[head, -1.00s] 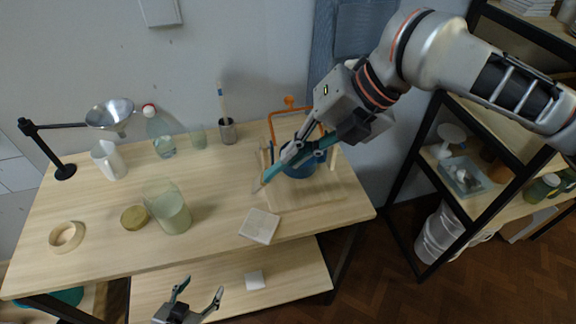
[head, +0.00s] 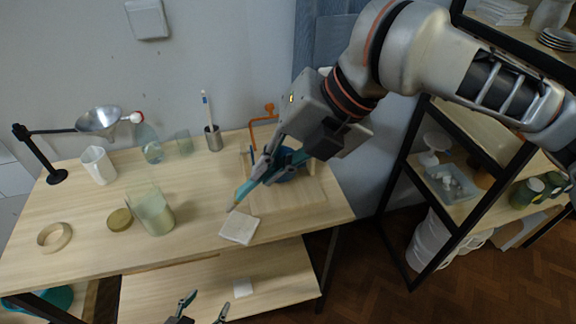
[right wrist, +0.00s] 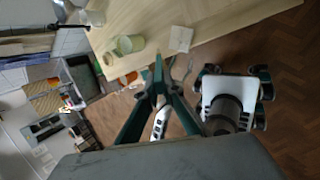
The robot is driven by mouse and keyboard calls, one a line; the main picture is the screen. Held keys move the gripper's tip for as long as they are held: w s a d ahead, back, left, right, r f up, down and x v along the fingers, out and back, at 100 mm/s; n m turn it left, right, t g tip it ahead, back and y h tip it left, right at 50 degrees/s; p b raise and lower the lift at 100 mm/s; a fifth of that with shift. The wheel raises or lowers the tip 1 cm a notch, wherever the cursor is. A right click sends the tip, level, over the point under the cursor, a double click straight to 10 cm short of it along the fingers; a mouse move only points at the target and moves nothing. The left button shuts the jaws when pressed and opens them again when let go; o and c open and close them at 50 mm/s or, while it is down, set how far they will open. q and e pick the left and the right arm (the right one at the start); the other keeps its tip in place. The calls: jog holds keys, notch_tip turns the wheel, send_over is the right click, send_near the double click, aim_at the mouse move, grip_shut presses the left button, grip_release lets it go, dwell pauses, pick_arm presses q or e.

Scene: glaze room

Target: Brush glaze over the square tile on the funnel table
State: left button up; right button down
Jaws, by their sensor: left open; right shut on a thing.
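The square tile (head: 239,228) is pale and lies flat near the front edge of the funnel table (head: 190,220); it also shows in the right wrist view (right wrist: 180,39). My right gripper (head: 262,176) is shut on a slim brush, whose tan tip (head: 231,208) is close to the tile's far left corner. I cannot tell whether the tip touches the tile. The gripper hides most of the brush. My left gripper (head: 206,302) is open and empty, low in front of the table, partly cut off. A glass jar of pale green glaze (head: 155,214) stands left of the tile.
A lid (head: 120,219) and ring (head: 54,237) lie left. Black-framed shelves stand further right.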

aim_at(247, 187)
jog(key=shift+s+r, duration=0.15)
jog(key=shift+s, duration=0.4)
pick_arm(q)
jog(key=d+b, duration=0.1)
jog(key=w+d+r+b, duration=0.1)
jog(key=shift+w+d+h, duration=0.15)
jog(key=shift+d+h, duration=0.2)
jog(key=shift+h, duration=0.05)
pick_arm(e)
notch_tip(247, 187, down, 5)
jog(key=shift+r, duration=0.1)
pick_arm(q)
jog(key=shift+f, duration=0.15)
